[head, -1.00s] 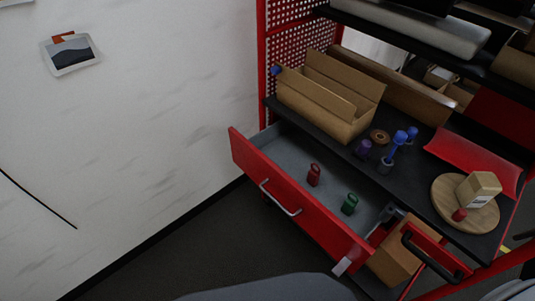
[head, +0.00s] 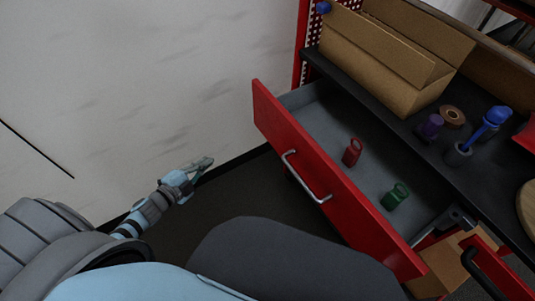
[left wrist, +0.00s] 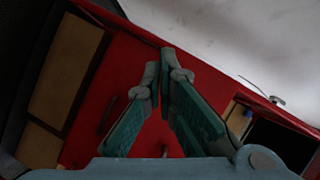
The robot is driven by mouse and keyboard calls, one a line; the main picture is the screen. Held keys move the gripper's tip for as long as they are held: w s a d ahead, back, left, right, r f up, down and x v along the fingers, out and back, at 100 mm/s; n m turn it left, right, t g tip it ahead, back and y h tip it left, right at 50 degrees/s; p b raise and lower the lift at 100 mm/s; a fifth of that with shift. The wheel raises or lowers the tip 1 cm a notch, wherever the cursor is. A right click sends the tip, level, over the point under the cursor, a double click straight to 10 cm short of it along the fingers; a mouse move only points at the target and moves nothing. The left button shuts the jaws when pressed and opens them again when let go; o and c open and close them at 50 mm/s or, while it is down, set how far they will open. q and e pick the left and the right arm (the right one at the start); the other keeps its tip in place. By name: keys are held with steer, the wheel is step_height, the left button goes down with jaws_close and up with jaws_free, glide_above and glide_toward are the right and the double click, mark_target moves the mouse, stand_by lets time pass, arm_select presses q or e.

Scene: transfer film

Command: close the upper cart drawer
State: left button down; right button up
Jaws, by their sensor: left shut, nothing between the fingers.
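The upper cart drawer (head: 330,195) is red with a silver bar handle (head: 304,177) and stands pulled out from the cart. Inside its grey tray lie a red object (head: 352,151) and a green object (head: 395,196). My left gripper (head: 204,163) is left of the drawer front, apart from it, near the wall. In the left wrist view its teal fingers (left wrist: 166,60) meet at the tips, shut and empty, with a red cart surface (left wrist: 100,85) behind them. My right gripper is not in view.
The black cart top (head: 400,120) above the drawer holds an open cardboard box (head: 385,75), a tape roll (head: 452,117), a purple item (head: 430,126) and a blue-handled tool (head: 490,122). A white wall (head: 150,80) is at left. Dark floor (head: 215,210) lies clear before the drawer.

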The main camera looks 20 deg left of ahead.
mark_target(273, 130)
arm_select(q)
steer(key=w+d+r+m+h+b, duration=0.2)
steer(key=d+r+m+h+b, duration=0.2)
steer(key=d+r+m+h, duration=0.45)
steer(key=shift+m+y, duration=0.55)
steer(key=shift+m, duration=0.2)
steer(key=x, duration=0.4)
steer(key=f+x, duration=0.1)
steer(key=x, duration=0.3)
steer(key=a+f+x, duration=0.1)
steer(key=x, duration=0.3)
steer(key=shift+w+d, duration=0.15)
steer(key=shift+w, duration=0.45)
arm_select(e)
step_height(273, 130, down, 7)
arm_select(q)
steer(key=shift+w, duration=0.1)
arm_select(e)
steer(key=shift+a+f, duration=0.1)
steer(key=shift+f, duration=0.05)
